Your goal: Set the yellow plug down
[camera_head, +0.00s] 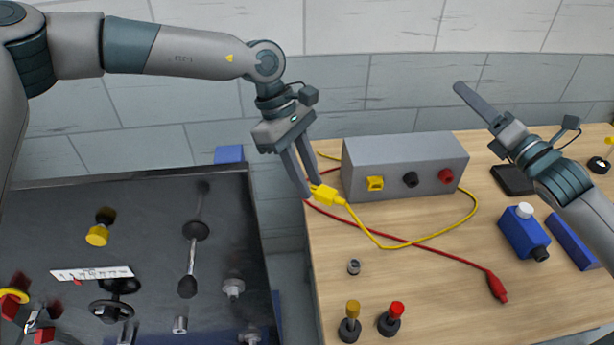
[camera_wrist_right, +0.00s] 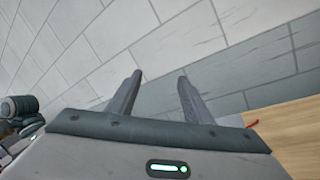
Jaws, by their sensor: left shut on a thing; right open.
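The yellow plug (camera_head: 326,195) is held between the fingertips of my left gripper (camera_head: 306,186), above the left edge of the wooden table. A yellow cable (camera_head: 377,240) runs from the plug across the table and round the right side of the grey box (camera_head: 405,165). The box's front has a yellow socket (camera_head: 375,184), a black one (camera_head: 410,179) and a red one (camera_head: 446,175). My right gripper (camera_head: 478,104) is raised behind the table's right part. In the right wrist view my right gripper (camera_wrist_right: 160,95) is open and empty, facing the wall.
A red cable with a red plug (camera_head: 497,287) lies on the wooden table (camera_head: 440,300). Two posts with yellow (camera_head: 352,310) and red (camera_head: 396,310) tops stand at the front. A dark tray (camera_head: 150,225) with several parts is at left.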

